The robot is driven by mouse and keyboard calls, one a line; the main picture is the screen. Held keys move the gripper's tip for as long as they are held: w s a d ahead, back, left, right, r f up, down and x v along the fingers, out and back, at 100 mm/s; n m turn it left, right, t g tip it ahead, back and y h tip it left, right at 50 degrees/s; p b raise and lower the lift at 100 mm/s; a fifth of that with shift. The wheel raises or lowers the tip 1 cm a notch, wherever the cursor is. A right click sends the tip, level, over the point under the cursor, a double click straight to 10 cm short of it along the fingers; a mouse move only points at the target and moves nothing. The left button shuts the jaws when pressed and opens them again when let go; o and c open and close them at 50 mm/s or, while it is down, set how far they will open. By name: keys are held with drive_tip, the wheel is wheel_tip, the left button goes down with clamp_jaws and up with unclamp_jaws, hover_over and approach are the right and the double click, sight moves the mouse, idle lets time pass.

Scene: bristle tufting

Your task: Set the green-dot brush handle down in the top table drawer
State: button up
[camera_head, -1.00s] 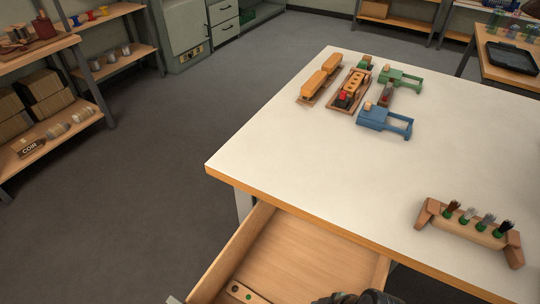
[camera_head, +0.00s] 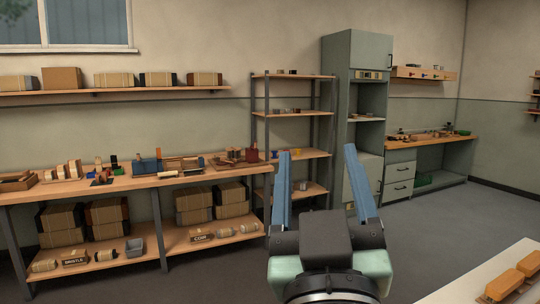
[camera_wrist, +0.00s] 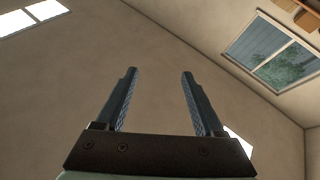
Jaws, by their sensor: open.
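My gripper (camera_head: 317,151) is raised in the middle of the head view, its two blue fingers spread apart and pointing up. In the wrist view my gripper (camera_wrist: 159,73) is also open, with nothing between the fingers and only wall and ceiling beyond. The green-dot brush handle and the top table drawer are outside both current views. Of the white-topped table, only a corner (camera_head: 455,290) shows at the lower right of the head view, with orange wooden blocks (camera_head: 512,281) on it.
A long wooden workbench (camera_head: 130,182) with tools and boxes stands along the left wall. A metal-framed shelf (camera_head: 292,114) and a tall grey-green cabinet (camera_head: 342,95) stand behind my gripper. Grey floor (camera_head: 430,230) is clear between the cabinet and the white table.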

drive_tip(key=s+a+r+t+y, duration=0.2)
drive_tip(key=s+a+r+t, duration=0.2)
drive_tip(key=r, duration=0.5)
drive_tip(key=s+a, duration=0.2)
drive_tip(key=s, duration=0.1)
drive_tip(key=shift+s+r+m, duration=0.25)
drive_tip(key=shift+s+m, duration=0.1)
drive_tip(key=shift+m, duration=0.05)
